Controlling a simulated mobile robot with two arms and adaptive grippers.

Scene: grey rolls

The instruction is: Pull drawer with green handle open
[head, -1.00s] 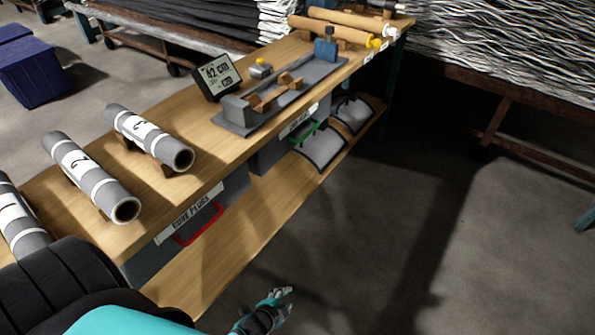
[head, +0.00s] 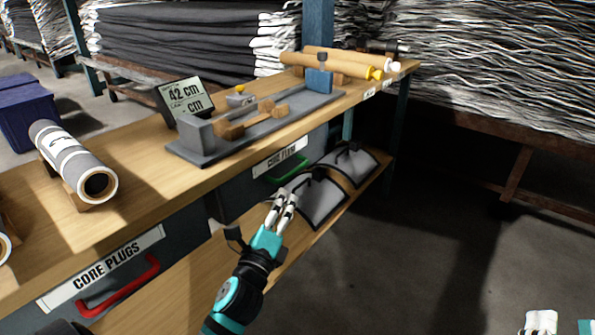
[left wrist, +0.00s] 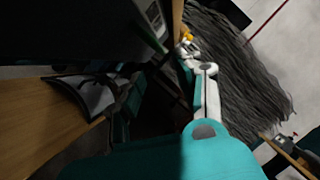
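The green handle (head: 288,170) is on the front of a grey drawer (head: 240,190) under the wooden bench, below a white label. The drawer looks shut. My left gripper (head: 281,203) is just in front of and below the green handle in the head view, apart from it as far as I can see. Its fingers look parted and empty. In the left wrist view, a teal and white finger (left wrist: 206,90) stands apart from a darker one, and a bit of green (left wrist: 158,44) shows beyond them. My right gripper (head: 541,322) is only partly in view at the bottom right.
A second drawer with a red handle (head: 118,288) and a "CORE PLUGS" label is to the left. Grey-white curved pieces (head: 318,200) lie on the lower shelf (head: 200,270) close to my left gripper. The floor (head: 420,250) to the right is clear.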

